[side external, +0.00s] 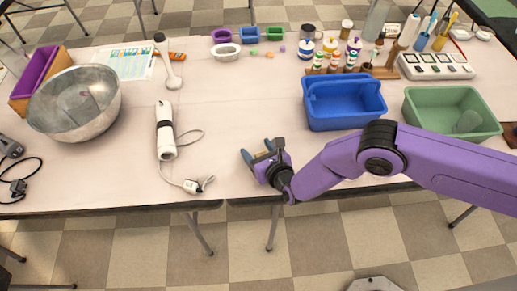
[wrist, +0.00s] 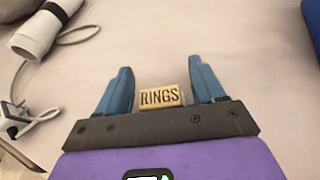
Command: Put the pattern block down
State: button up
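A small tan wooden block marked "RINGS" (wrist: 160,97) lies between the two blue fingers of my gripper (wrist: 160,85) in the wrist view. A narrow gap seems to show on each side of it, and the fingers stand wide apart. In the side view my gripper (side external: 257,150) is low over the front middle of the table, and only a bit of tan shows between its fingers. I cannot tell whether the block rests on the table. No other thing can be clearly told as a pattern block.
A blue bin (side external: 345,120) and a green bin (side external: 470,133) stand to the right on the table (side external: 225,110). A white handheld device (side external: 165,130) with a cable lies left of my gripper. A metal bowl (side external: 50,120) is at far left. The table's middle is clear.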

jog(key=shift+r, duration=0.15)
jog(key=v, duration=1.2)
jog(key=shift+d, duration=0.1)
jog(key=w+d+r+m+h, duration=0.5)
jog(key=d+r+m, duration=0.2)
jog(key=d+r, duration=0.35)
jog(key=s+d+r+m+g+h, duration=0.1)
jog(key=d+r+m+h, duration=0.1)
jog(key=d+r+m, duration=0.35)
jog(key=s+d+r+m+g+h, duration=0.1)
jog(key=d+r+m+g+h, duration=0.15)
jog(key=d, duration=0.55)
jog(key=s+d+r+m+g+y, duration=0.2)
jog(key=s+d+m, duration=0.4)
jog(key=s, duration=0.5)
jog(key=s+d+r+m+g+y, duration=0.3)
jog(key=s+d+r+m+g, duration=0.2)
jog(key=s+d, duration=0.5)
jog(key=shift+s+m+g, duration=0.9)
jog(key=shift+s+g, duration=0.05)
jog(key=shift+s, duration=0.2)
